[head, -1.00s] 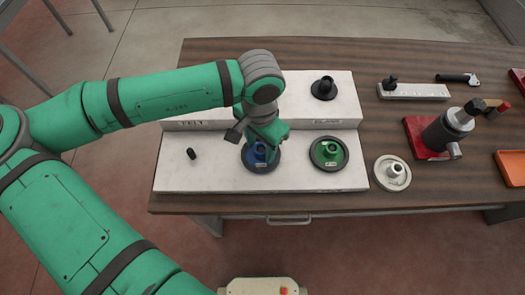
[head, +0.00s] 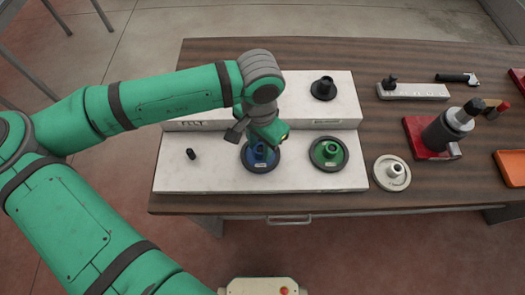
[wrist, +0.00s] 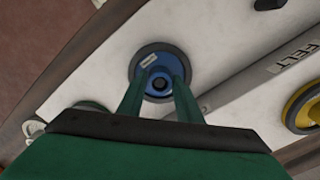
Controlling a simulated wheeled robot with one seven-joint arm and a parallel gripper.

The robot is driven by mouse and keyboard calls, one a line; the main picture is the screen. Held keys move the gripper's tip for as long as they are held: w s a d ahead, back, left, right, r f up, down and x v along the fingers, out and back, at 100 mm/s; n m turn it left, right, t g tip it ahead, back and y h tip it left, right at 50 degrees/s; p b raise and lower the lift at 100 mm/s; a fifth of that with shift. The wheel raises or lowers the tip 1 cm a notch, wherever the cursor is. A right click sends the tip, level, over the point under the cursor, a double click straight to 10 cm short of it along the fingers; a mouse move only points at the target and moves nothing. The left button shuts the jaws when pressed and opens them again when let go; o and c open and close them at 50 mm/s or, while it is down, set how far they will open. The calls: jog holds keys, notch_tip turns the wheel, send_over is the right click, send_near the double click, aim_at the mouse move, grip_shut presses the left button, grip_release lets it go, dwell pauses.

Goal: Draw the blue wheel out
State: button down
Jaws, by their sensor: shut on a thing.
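The blue wheel (head: 262,163), with a dark rim, sits on the lower step of the white two-step rack (head: 215,176). It also shows in the wrist view (wrist: 150,64), with my two green fingers on either side of its hub. My gripper (head: 262,147) is above the wheel, shut on its hub. The arm hides part of the wheel in the head view. I cannot tell whether the wheel has lifted off the step.
A green wheel (head: 329,163) sits just right of the blue one, and a short black peg (head: 191,154) stands to its left. A cream wheel (head: 391,172) lies on the wooden table. A black wheel (head: 324,91) is on the upper step. A yellow wheel (wrist: 303,108) shows in the wrist view.

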jog(key=shift+r, duration=0.7)
dwell(0.5)
jog(key=shift+r, duration=2.8)
notch_tip(320, 180, up, 4)
